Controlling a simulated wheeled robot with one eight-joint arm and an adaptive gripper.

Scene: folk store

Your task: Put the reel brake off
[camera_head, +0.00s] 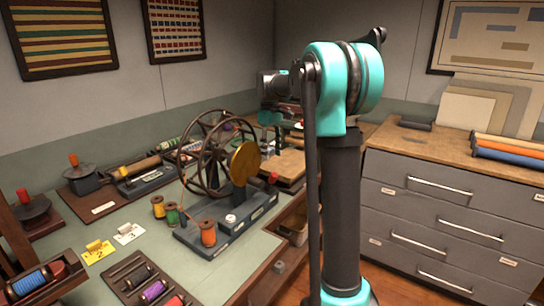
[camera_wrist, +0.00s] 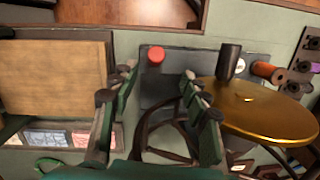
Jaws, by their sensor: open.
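The reel machine (camera_head: 217,160) stands on the green bench top, with a large dark spoked wheel, a brass disc (camera_head: 245,161) and a grey base. A red knob (camera_head: 273,177) is at the base's right end; a white knob (camera_head: 231,218) is near its front. In the wrist view, the red knob (camera_wrist: 156,55) shows ahead of and between the fingers, with the white knob (camera_wrist: 239,66) and brass disc (camera_wrist: 255,110) to the right. No part is labelled as the brake, so I cannot tell which it is. My gripper (camera_wrist: 158,78) is open and empty, above the machine's base.
A wooden board (camera_wrist: 55,75) lies left of my gripper in the wrist view. The spoked wheel and brass disc stand close to my right finger. A drawer cabinet (camera_head: 450,215) is at the right.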

